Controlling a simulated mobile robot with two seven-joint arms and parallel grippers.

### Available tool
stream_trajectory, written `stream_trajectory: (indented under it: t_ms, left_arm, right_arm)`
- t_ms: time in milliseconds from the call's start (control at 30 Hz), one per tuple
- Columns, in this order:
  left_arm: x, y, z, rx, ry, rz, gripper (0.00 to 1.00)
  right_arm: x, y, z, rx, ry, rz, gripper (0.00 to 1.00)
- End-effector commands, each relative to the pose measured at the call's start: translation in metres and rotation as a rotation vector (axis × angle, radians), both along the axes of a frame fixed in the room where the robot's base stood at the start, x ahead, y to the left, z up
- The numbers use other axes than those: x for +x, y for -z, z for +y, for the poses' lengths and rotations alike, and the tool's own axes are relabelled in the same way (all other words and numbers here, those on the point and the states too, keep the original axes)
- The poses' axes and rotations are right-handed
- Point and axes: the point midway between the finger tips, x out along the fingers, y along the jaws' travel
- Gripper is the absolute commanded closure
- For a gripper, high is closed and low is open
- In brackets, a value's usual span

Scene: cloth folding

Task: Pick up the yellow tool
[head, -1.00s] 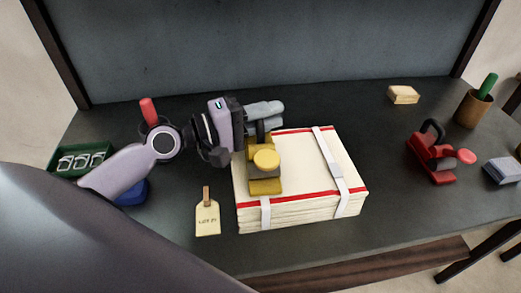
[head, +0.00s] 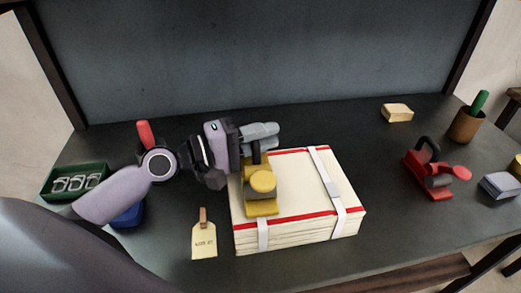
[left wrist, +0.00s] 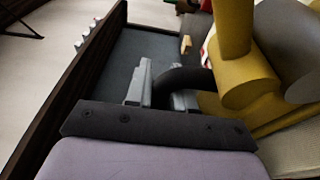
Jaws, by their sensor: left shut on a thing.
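The yellow tool (head: 262,182) is a yellow block-like tool with a round knob and a dark handle. It is at the left part of the top of a cream folded cloth stack (head: 300,190) with red stripes and white straps. My left gripper (head: 262,143) is at the tool's back end, shut on its dark handle. In the left wrist view, the grey fingers (left wrist: 160,88) are around the black handle (left wrist: 188,82), and the yellow body (left wrist: 240,65) fills the upper right. I cannot tell whether the tool touches the stack. My right gripper is not in view.
A red tool (head: 432,172) stands on the dark table at right, near a cup with a green handle (head: 468,122). A small cream block (head: 397,113) lies behind.

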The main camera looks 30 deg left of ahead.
Motion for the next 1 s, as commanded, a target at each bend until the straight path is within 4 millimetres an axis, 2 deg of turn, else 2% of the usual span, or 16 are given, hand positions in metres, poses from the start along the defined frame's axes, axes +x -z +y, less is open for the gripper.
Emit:
stream_trajectory:
  t_ms: [233, 367, 633, 800, 1000]
  left_arm:
    - [0.000, -0.022, 0.000, -0.003, 0.000, -0.011, 1.00]
    - [0.000, -0.042, 0.000, -0.003, -0.001, -0.012, 1.00]
    - [0.000, -0.099, 0.000, -0.003, -0.001, -0.014, 1.00]
    - [0.000, -0.136, 0.000, -0.004, 0.000, -0.017, 1.00]
    - [0.000, -0.171, 0.000, -0.003, 0.000, -0.013, 1.00]
  right_arm:
    - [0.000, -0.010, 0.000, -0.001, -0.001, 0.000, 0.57]
    - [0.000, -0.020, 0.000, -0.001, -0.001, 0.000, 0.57]
    - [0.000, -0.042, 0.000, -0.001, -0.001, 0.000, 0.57]
    - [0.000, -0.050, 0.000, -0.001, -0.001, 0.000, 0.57]
    - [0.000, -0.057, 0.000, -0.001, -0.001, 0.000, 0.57]
